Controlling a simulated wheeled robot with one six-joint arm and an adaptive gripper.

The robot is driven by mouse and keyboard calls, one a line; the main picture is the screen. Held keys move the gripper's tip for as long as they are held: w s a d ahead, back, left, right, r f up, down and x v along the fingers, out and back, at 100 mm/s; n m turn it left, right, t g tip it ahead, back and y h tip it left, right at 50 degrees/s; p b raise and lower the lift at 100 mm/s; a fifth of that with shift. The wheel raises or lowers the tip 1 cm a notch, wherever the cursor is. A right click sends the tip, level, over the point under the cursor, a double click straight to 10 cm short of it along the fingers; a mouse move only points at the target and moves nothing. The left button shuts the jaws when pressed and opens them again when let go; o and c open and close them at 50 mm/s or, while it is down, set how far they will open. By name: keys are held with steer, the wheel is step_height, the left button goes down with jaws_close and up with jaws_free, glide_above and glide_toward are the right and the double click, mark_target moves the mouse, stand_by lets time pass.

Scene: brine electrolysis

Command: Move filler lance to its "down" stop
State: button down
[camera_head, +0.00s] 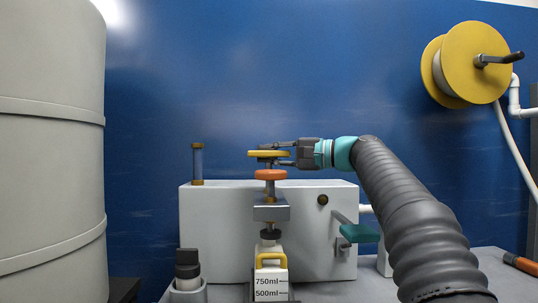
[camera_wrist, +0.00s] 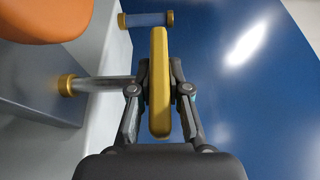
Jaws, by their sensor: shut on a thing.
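The filler lance stands upright in front of the white box, with a yellow disc (camera_head: 265,153) at the top of its metal rod. An orange disc (camera_head: 271,174) sits a short way below the yellow one, above a grey bracket (camera_head: 270,211). My gripper (camera_head: 280,153) reaches in from the right and is shut on the yellow disc. In the wrist view the yellow disc (camera_wrist: 160,95) is edge-on between both fingers, with the rod (camera_wrist: 105,85) running left from it into a brass collar. The lance's lower end meets the neck of a bottle (camera_head: 270,279); its tip is hidden.
The white box (camera_head: 220,230) carries a small glass tube (camera_head: 197,165) and a teal lever (camera_head: 360,233). A black-capped bottle (camera_head: 187,267) stands left. A large grey tank (camera_head: 50,150) fills the left side. A yellow hose reel (camera_head: 468,62) hangs upper right.

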steer(key=shift+f+b, duration=1.6)
steer(key=shift+f, duration=0.8)
steer(key=c, duration=1.1)
jaws_free()
steer(key=shift+f, duration=0.1)
steer(key=shift+d, duration=0.1)
steer(key=v, duration=1.2)
